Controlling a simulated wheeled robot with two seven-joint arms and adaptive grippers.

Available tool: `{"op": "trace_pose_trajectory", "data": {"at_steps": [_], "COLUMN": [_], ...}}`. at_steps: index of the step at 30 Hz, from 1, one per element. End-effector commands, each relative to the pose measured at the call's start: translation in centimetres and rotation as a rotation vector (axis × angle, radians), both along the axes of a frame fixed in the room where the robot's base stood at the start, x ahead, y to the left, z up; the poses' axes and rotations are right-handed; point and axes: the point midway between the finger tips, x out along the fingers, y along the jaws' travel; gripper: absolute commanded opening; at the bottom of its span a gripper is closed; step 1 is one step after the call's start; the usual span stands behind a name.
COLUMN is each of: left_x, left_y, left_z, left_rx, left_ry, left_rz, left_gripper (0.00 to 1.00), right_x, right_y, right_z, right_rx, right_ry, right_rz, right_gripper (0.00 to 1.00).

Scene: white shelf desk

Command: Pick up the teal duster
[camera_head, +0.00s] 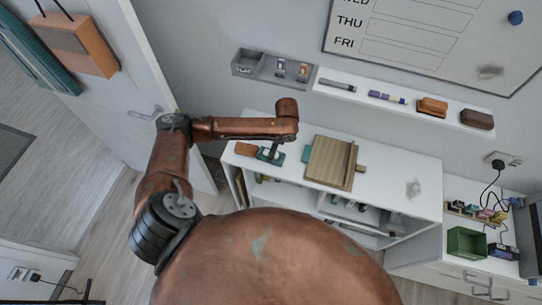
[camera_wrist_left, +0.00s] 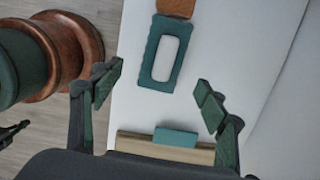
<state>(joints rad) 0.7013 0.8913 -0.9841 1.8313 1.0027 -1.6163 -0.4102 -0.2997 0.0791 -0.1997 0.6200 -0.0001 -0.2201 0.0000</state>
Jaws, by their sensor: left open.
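Two teal things lie on the white desk, and I cannot tell for sure which is the duster. A teal block (camera_wrist_left: 177,137) sits against the edge of a wooden board (camera_head: 333,162); in the head view it shows as a teal edge (camera_head: 307,154) left of the board. A dark teal rectangular frame with a pale middle (camera_wrist_left: 153,69) lies farther left, beside an orange-brown block (camera_head: 245,149). My left gripper (camera_wrist_left: 158,86) is open and empty. It points down above the desk, between the teal frame and the teal block.
The white desk (camera_head: 400,172) is clear right of the board, apart from a grey smudge. A wall shelf (camera_head: 340,78) above holds markers and two brown blocks. A green bin (camera_head: 466,243) stands at the lower right. The door is at the left.

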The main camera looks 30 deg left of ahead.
Motion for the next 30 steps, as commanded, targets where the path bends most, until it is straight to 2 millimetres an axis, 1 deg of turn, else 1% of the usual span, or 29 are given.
{"op": "trace_pose_trajectory", "data": {"at_steps": [2,11,15,18,22,28,30], "left_x": [0.1,0.0,0.1,0.1,0.1,0.1,0.1], "left_y": [0.4,1.2,1.9,2.1,2.1,2.1,2.1], "left_z": [-0.4,-3.5,-5.5,-6.7,-7.4,-7.4,-7.4], "left_rx": [0.007,0.006,0.006,0.005,0.005,0.005,0.005], "left_ry": [0.006,0.006,0.005,0.004,0.002,0.002,0.002], "left_rz": [0.0,0.001,0.002,-0.001,-0.002,-0.002,-0.002], "left_gripper": [0.67,0.67,0.67,0.67,0.67,0.67,0.63], "right_x": [0.0,0.0,0.0,0.0,0.0,0.0,0.0], "right_y": [-0.1,-0.4,-0.4,-0.4,-0.3,0.0,0.1], "right_z": [0.0,0.1,0.3,0.3,0.3,0.2,0.2], "right_rx": [-0.001,-0.004,-0.004,-0.004,-0.003,0.0,0.001], "right_ry": [0.0,0.0,0.0,0.0,0.0,-0.001,-0.001], "right_rz": [0.001,0.002,0.002,0.002,0.002,0.001,0.0], "right_gripper": [0.0,0.0,0.0,0.0,0.0,0.0,0.0]}}
